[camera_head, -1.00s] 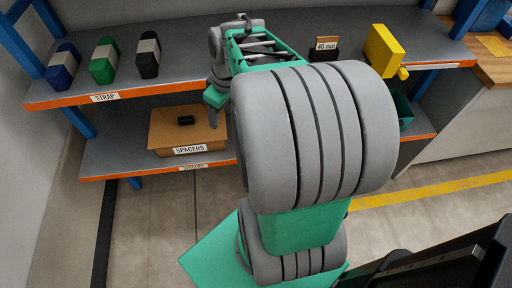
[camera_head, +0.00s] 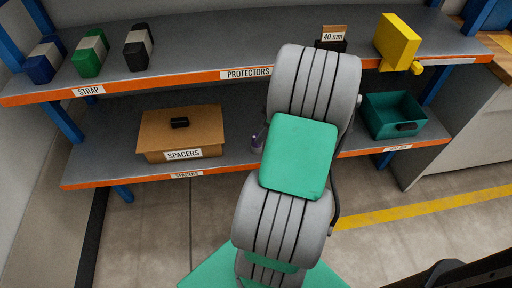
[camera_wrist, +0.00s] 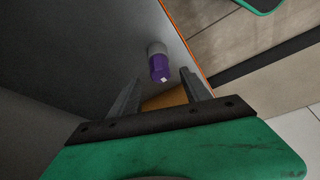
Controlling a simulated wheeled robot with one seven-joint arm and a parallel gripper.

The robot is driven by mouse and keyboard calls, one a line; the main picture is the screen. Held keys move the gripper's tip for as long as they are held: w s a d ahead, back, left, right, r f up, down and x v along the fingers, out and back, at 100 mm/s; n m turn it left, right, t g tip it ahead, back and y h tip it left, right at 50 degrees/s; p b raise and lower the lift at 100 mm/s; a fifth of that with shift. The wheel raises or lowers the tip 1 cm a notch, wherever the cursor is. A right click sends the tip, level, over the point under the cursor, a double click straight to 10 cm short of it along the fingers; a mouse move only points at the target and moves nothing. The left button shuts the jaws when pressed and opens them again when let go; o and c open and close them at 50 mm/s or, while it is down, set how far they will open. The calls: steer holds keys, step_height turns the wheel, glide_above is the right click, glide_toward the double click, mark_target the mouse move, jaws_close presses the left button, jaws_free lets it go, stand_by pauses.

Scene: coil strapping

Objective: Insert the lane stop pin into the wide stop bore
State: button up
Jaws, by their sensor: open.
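In the wrist view, my gripper (camera_wrist: 160,78) is open, with nothing between its fingers. A short purple and grey cylinder (camera_wrist: 159,66), which may be the lane stop pin, is on a grey shelf just beyond the fingertips, apart from them. A small light square shows on its purple end. In the head view, a small purple piece (camera_head: 258,140) shows at the lower shelf, partly behind my arm; it looks like the same cylinder. My arm hides my gripper in the head view. I cannot make out the wide stop bore in either view.
A cardboard spacers box (camera_head: 181,130) stands on the lower shelf at left, a green bin (camera_head: 392,114) at right. The upper shelf (camera_head: 215,50), above, holds strap rolls (camera_head: 90,52), a 40 mm card (camera_head: 333,36) and a yellow block (camera_head: 397,42). Orange-edged shelf fronts limit access.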

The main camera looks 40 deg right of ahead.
mark_target(256, 136)
steer(key=shift+w+a+f, duration=0.1)
steer(key=shift+w+a, duration=0.05)
steer(key=shift+w, duration=0.15)
steer(key=b+x, duration=0.1)
steer(key=x, duration=0.3)
steer(key=shift+w+f, duration=0.1)
steer(key=shift+f, duration=0.3)
jaws_close()
steer(key=shift+r, duration=0.1)
